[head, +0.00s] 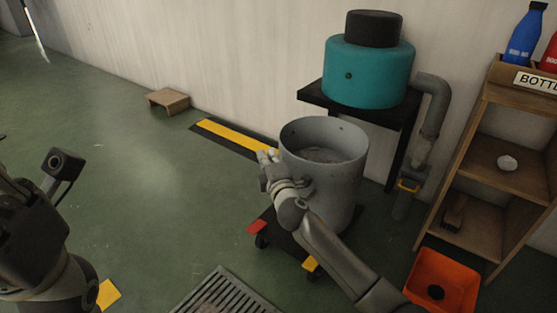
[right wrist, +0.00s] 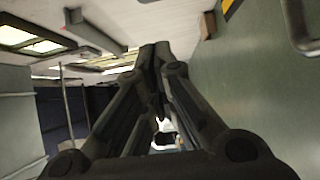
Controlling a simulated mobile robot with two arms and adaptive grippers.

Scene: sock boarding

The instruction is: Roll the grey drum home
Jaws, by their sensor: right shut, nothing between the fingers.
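The grey drum (head: 335,185) stands upright and open-topped on a low dark dolly (head: 285,236) with red and yellow corners and small casters. Dark grey contents show inside the drum. My right gripper (head: 266,157) is shut and empty at the drum's left side, just below rim height; I cannot tell whether it touches. The right wrist view shows its fingers (right wrist: 158,95) closed together, with no drum between them. My left arm is at the left edge; its dark gripper (head: 15,190) is partly cut off and its fingers cannot be made out.
A yellow-and-black floor marking (head: 232,137) lies along the wall behind the drum. A teal tank (head: 368,75) sits on a black stand, with a grey pipe (head: 432,110) beside it. An orange bin (head: 465,265) and wooden shelf (head: 500,150) are right. A floor grate (head: 222,295) is in front.

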